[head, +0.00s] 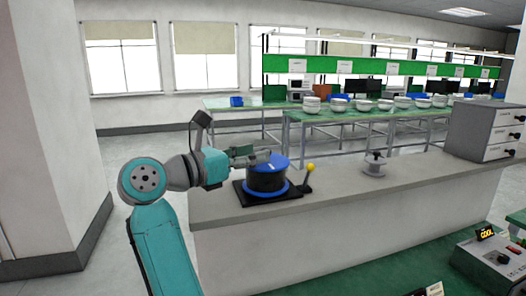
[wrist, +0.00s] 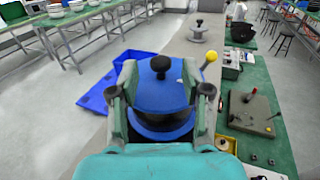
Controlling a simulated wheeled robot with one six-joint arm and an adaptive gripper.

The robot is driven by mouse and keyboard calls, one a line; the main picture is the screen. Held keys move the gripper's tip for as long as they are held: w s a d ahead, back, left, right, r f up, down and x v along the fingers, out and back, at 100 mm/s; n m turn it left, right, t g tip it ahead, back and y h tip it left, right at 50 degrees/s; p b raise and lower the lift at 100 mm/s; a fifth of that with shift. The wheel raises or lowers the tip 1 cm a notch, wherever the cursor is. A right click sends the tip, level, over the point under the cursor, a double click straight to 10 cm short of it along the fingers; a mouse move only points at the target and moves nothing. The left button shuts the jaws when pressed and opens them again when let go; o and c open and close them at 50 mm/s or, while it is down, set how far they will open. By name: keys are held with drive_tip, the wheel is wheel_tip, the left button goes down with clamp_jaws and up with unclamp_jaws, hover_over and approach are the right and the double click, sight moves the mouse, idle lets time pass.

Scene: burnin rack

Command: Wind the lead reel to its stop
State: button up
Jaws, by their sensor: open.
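A reel (head: 267,178) with a dark drum and blue flanges stands upright on a black base plate (head: 240,190) on the grey counter. In the wrist view its blue top disc (wrist: 150,96) has a black knob (wrist: 161,64) standing up from it. A lever with a yellow ball (head: 311,167) rises beside it on the right; it also shows in the wrist view (wrist: 211,56). My gripper (head: 259,158) is open over the left side of the top disc. In the wrist view its fingers (wrist: 160,72) flank the knob; contact cannot be told.
A smaller pale spool with a dark knob (head: 375,168) stands farther right on the counter (head: 340,184). A grey drawer cabinet (head: 478,130) stands at the right end. Control boxes sit on the green bench (head: 375,278) in front. Blue bins (wrist: 92,100) lie beyond the counter.

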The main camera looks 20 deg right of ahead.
drive_tip(key=v, duration=0.8)
